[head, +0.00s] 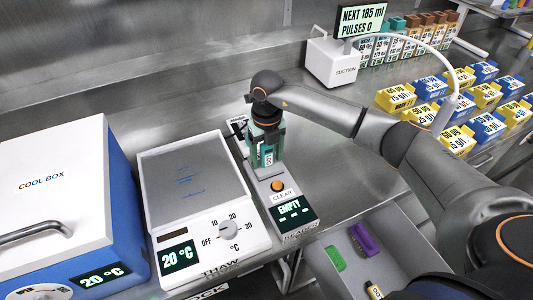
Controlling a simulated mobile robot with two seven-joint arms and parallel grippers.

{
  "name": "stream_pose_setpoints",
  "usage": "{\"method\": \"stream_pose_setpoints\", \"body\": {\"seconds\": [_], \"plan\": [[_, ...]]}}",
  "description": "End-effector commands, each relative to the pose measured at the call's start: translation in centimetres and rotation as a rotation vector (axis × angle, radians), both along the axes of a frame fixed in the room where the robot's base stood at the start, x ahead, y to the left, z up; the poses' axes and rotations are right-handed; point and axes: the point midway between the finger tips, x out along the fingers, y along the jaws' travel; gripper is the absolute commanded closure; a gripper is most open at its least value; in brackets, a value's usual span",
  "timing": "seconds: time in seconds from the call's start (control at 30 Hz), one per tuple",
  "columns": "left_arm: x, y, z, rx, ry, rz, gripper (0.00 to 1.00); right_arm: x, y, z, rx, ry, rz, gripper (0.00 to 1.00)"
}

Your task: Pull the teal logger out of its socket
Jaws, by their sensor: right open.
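The teal logger (268,157) stands upright on the narrow reader unit (240,143), at the middle of the bench. The reader has an orange button marked CLEAR and a display that reads EMPTY. My right gripper (266,135) points down from above, directly over and around the top of the logger. Its jaws are open. The dark wrist hides the logger's top, and I cannot tell whether the fingers touch it. The logger's lower end and the socket are hard to make out. My left gripper is not in view.
The thaw plate (180,180) and the blue cool box (55,200) stand close on the left. An open drawer (400,240) in front holds green (335,258), purple (364,240) and yellow pieces. The suction unit (331,62) and several yellow and blue boxes stand at the right.

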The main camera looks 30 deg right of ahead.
Motion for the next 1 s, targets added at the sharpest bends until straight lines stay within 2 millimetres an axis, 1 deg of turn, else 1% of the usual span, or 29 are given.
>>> {"method": "stream_pose_setpoints", "body": {"seconds": [0.53,0.57,1.0], "plan": [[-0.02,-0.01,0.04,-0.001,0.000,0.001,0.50,0.02,-0.01,0.02,0.000,0.000,-0.001,0.28],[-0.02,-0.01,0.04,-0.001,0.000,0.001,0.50,0.02,-0.01,0.02,0.000,0.000,-0.001,0.29],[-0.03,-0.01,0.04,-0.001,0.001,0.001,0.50,0.01,-0.01,0.01,0.000,0.000,-0.001,0.78]]}}
